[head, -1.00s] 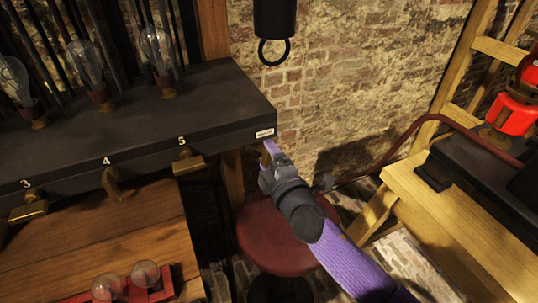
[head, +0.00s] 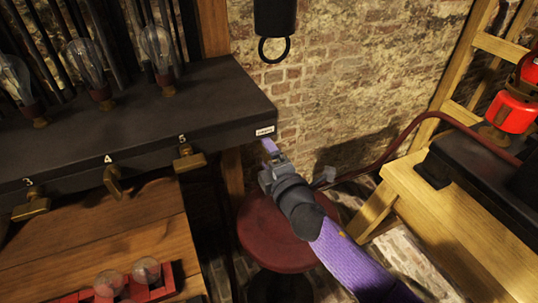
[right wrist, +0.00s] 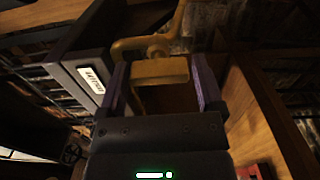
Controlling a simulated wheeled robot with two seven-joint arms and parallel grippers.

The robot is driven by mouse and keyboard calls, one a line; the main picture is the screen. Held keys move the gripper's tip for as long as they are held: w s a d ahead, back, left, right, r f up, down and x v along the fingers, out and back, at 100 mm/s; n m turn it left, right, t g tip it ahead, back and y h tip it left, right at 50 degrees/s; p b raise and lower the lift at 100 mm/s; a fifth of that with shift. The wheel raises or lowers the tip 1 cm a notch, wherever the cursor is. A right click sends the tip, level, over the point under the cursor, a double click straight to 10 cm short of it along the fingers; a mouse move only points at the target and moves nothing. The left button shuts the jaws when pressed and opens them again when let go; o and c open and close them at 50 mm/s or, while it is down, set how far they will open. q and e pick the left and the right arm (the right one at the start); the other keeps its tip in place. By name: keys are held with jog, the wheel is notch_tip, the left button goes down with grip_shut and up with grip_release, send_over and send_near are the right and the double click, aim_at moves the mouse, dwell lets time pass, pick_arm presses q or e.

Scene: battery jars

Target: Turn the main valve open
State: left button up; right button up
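My right gripper (head: 268,147) is at the right end of the dark bench, just below a small white label (head: 264,131). In the right wrist view its two purple fingers (right wrist: 161,90) are apart, with a brass valve handle (right wrist: 160,70) showing between or just beyond their tips. I cannot tell if they touch it. The label also shows in this view (right wrist: 91,79), left of the handle, its text unreadable to me. In the head view this handle is not visible. Brass taps numbered 3 (head: 32,205), 4 (head: 113,181) and 5 (head: 189,160) line the bench front. My left gripper is out of view.
Glass bulbs (head: 157,50) stand on the dark bench (head: 215,105). A wooden table (head: 110,235) with a red bulb rack (head: 163,283) is below. A red stool (head: 275,240) is under my right arm. A wooden workbench (head: 440,220) with a red lantern-like object (head: 513,108) stands right.

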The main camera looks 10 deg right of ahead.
jog(key=shift+o, duration=0.6)
